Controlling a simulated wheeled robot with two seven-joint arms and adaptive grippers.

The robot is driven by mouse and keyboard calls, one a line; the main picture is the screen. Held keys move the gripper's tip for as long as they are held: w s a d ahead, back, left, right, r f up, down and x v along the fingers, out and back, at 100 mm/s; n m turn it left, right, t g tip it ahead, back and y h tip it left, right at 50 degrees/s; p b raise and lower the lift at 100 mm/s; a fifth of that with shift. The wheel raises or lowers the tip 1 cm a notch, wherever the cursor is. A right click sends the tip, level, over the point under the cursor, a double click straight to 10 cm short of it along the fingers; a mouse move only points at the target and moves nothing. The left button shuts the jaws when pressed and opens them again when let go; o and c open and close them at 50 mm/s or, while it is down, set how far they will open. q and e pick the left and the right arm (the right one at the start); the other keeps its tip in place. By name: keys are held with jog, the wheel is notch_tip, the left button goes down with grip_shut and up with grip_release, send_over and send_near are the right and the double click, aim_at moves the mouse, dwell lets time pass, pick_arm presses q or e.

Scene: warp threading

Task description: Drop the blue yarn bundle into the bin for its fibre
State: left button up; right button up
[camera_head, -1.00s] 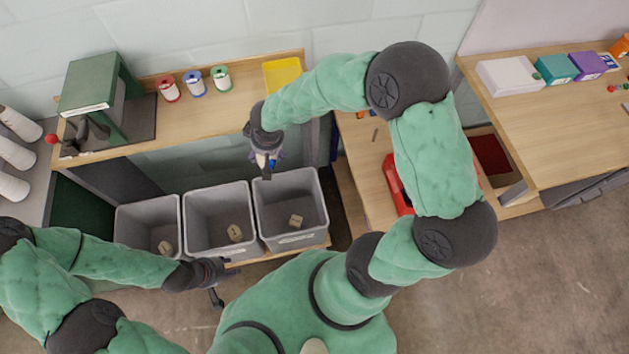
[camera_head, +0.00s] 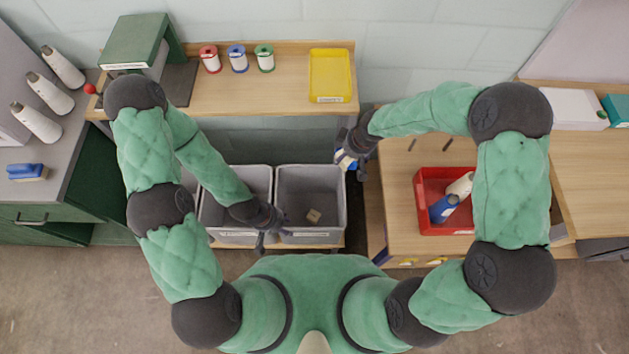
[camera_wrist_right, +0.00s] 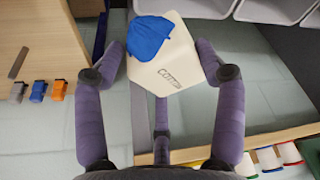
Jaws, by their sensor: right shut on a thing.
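The blue yarn bundle (camera_wrist_right: 152,38) shows as a blue top on a whitish body lettered "COTT", the rest of the word unclear. My right gripper (camera_wrist_right: 160,75) is shut around it. In the head view this gripper (camera_head: 352,160) holds the bundle (camera_head: 345,158) just right of the back corner of the right grey bin (camera_head: 340,215). The bin labels are unreadable. My left gripper (camera_head: 268,230) looks open and empty, by the bins' front edge.
A shelf behind holds several spools (camera_head: 237,60) and a yellow tray (camera_head: 330,75). A red tray (camera_head: 428,200) with bottle-like things stands on the right table. White cones (camera_head: 50,92) stand at left.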

jog(key=a+f+n+g+b, duration=0.1)
jog(key=a+f+n+b, duration=0.2)
jog(key=f, duration=0.5)
jog(key=a+f+n+b, duration=0.3)
jog(key=a+f+n, duration=0.1)
jog(key=f, duration=0.4)
jog(key=a+f+n+g+y+b, duration=0.1)
jog(key=a+f+n+b, duration=0.2)
jog(key=f, duration=0.5)
jog(key=shift+s+a+f+g, duration=0.2)
jog(key=shift+a+f+g, duration=0.1)
jog(key=shift+a, duration=0.25)
jog(key=o, duration=1.1)
jog(key=shift+c, duration=0.2)
jog(key=shift+r, duration=0.1)
jog(key=v, duration=1.2)
jog(key=shift+d, duration=0.1)
